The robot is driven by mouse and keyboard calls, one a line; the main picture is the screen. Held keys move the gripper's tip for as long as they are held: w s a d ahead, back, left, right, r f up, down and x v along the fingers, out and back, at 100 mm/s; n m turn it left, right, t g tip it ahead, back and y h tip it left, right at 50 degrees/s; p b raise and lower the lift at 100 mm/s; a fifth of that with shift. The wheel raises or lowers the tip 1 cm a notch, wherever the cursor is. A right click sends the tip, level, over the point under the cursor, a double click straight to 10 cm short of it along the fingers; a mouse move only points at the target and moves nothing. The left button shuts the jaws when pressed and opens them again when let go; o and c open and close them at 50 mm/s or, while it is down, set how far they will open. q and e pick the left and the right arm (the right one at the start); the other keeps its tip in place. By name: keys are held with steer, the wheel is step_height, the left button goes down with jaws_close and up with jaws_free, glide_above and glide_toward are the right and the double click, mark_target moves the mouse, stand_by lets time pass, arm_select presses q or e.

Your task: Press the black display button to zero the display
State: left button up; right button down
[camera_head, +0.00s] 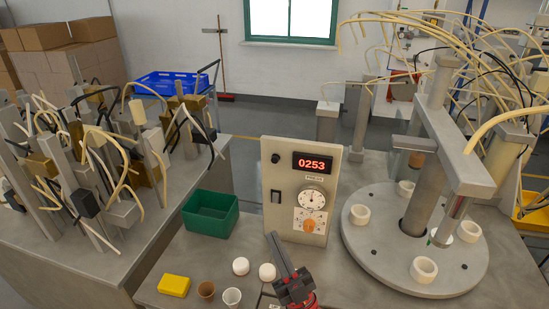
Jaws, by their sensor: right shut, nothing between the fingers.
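A cream panel (326,172) stands upright on the table. Its display (313,163) reads 0253 in red digits. A small round black button (275,158) sits on the panel to the left of the display. A black rocker switch (276,197) is lower on the same side. My right gripper (274,238) is in front of the panel's lower left part, well below the button. Its fingers are together and empty, pointing up and slightly left. Whether the fingertips touch the panel is hard to tell. My left gripper is out of view.
A round grey turntable (385,262) with white rings and a column stands to the right. A green bin (211,213) stands left of the panel. A yellow block (174,286), brown cup (206,290), white cup (232,297) and two white pieces (241,266) sit in front.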

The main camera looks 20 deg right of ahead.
mark_target(275, 160)
steer(key=w+d+r+m+g+h+p, duration=0.1)
steer(key=w+r+m+g+h+p, duration=0.1)
steer(key=w+g+h, duration=0.3)
steer(key=w+r+h, duration=0.1)
steer(key=w+h, duration=0.2)
steer(key=w, duration=0.4)
steer(key=shift+w+d+g, duration=0.15)
steer(key=shift+d+g, duration=0.15)
steer(key=w+d+p, duration=0.1)
steer(key=w+d, duration=0.4)
steer(key=w, duration=0.2)
steer(key=shift+w+p, duration=0.15)
steer(key=shift+p, duration=0.25)
stand_by(1.3)
steer(key=shift+w+d, duration=0.2)
steer(key=shift+w, duration=0.15)
